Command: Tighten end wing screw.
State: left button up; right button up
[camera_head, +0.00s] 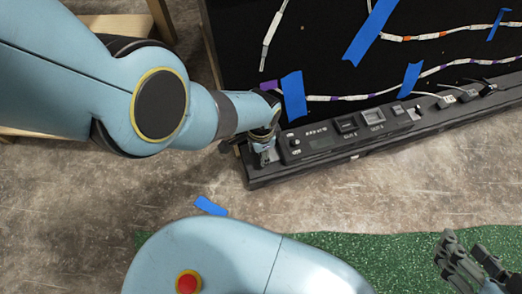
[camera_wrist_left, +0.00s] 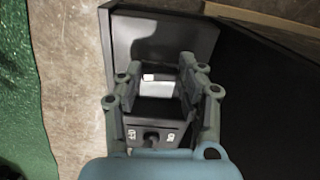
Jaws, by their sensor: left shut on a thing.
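The long black console (camera_head: 330,138) lies along the foot of the black panel. My left gripper (camera_head: 263,148) is at the console's left end, pointing down at it. In the left wrist view its two fingers (camera_wrist_left: 158,78) reach to the end of the console (camera_wrist_left: 190,35), on either side of a small pale part (camera_wrist_left: 148,77). The gripper is shut on the end wing screw, which is mostly hidden by the fingers, so its turn angle cannot be told. My right gripper (camera_head: 468,262) is open and empty at the lower right, far from the console.
A black panel (camera_head: 330,50) with white cables (camera_head: 335,98) and blue tape (camera_head: 294,97) stands behind the console. A loose blue tape piece (camera_head: 211,206) lies on the floor (camera_head: 200,180). A green mat (camera_head: 400,250) is in front.

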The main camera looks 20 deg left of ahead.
pick_arm(q)
jog(key=shift+m, duration=0.6)
jog(key=o, duration=1.2)
jog(key=shift+c, duration=0.2)
